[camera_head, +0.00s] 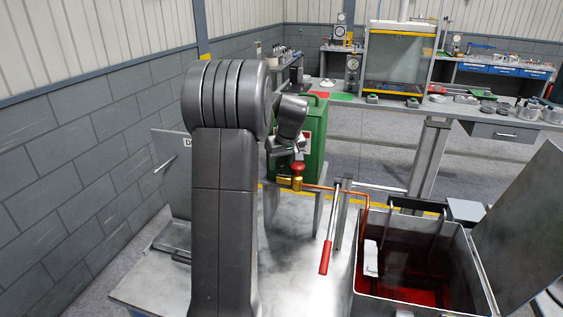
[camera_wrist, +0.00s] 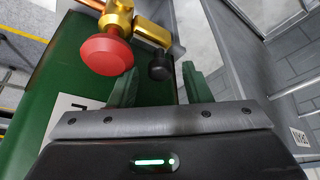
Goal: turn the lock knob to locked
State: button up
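A brass valve body (camera_head: 297,184) with a red mushroom-shaped knob (camera_head: 298,167) stands in front of the green container. In the wrist view the red knob (camera_wrist: 106,55) is large at upper left, beside the brass body (camera_wrist: 150,32). A small black knob (camera_wrist: 159,66) sticks out below the brass. I cannot tell from its looks which knob is the lock knob. My gripper (camera_wrist: 159,72) is open, its two green fingers apart, with the black knob showing between their tips; contact cannot be told.
The green container (camera_head: 316,135) stands behind the valve. A copper pipe (camera_head: 345,190) runs right to an open tank (camera_head: 470,270) with red liquid. A grey block wall (camera_head: 75,170) is at left, workbenches behind.

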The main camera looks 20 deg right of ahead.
jog(key=b+v, duration=0.1)
jog(key=v, duration=1.3)
jog(key=shift+w+f, duration=0.15)
jog(key=p+x, duration=0.1)
jog(key=x, duration=1.2)
jog(key=shift+w+f, duration=0.1)
jog(key=shift+f, duration=0.25)
